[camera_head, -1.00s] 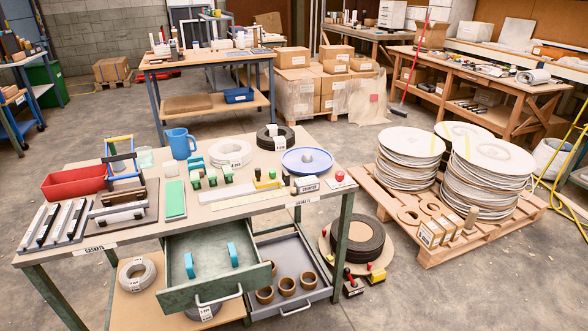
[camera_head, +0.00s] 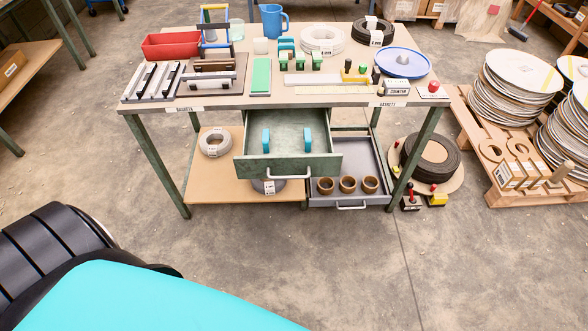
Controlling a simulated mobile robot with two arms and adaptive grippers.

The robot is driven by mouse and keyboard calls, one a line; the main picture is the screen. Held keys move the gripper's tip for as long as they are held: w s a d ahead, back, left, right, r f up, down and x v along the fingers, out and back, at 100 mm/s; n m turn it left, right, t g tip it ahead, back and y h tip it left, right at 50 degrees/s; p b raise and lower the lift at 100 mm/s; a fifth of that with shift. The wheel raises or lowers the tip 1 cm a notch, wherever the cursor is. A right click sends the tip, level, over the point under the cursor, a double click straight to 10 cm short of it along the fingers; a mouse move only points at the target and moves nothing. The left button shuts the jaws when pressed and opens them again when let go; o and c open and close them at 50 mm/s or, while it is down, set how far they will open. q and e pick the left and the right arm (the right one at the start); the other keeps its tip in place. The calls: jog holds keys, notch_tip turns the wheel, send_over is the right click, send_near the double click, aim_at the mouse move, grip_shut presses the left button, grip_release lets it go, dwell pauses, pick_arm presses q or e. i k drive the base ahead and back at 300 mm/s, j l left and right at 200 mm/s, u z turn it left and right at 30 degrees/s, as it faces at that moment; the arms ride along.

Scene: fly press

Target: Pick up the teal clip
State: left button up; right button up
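A small teal clip-like piece (camera_head: 286,47) stands on the table, behind the small green-topped pieces. Two brighter blue-teal upright pieces, a left one (camera_head: 266,141) and a right one (camera_head: 307,139), stand apart in the open green drawer (camera_head: 285,165). I cannot tell for sure which of these is the teal clip. Neither of my grippers is in view. All these pieces stand clear of any part of me.
The workbench (camera_head: 225,95) is crowded. A red bin (camera_head: 171,46) and blue mug (camera_head: 273,21) stand at its back. A grey drawer (camera_head: 345,187) with brown rings is open beside the green one. A pallet (camera_head: 515,195) stands right.

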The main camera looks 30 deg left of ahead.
aim_at(266, 138)
jog(key=u, duration=1.2)
